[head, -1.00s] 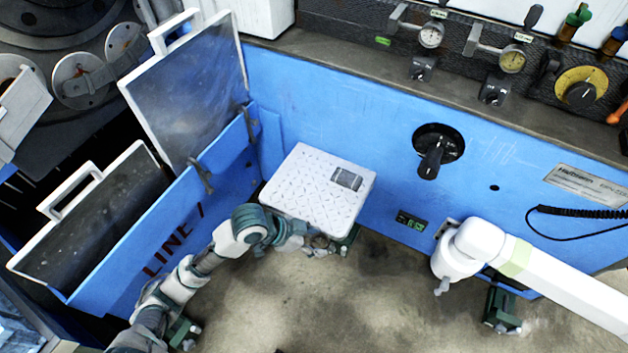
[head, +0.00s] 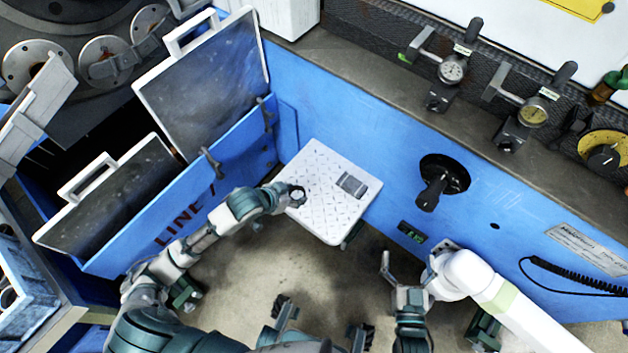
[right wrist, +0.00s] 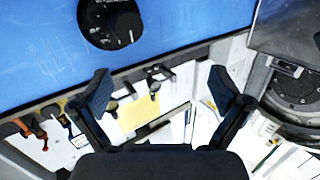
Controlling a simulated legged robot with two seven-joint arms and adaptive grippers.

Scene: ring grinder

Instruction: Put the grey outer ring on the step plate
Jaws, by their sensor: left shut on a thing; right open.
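The step plate (head: 325,222) is a pale square tread plate with a diamond pattern and a dark patch, against the blue machine front in the head view. My left gripper (head: 295,194) is over its left part, shut on the small grey outer ring (head: 299,198). The fingers partly hide the ring, and I cannot tell whether it touches the plate. My right gripper (head: 408,266) is right of the plate, in front of the blue panel. In the right wrist view the right gripper (right wrist: 158,92) is open, with nothing between its fingers.
A black knob (head: 432,194) sticks out from the blue panel. Left of the plate, an open blue door (head: 235,165) marked LINE 1 stands beside white-framed panels. Floor shows in front.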

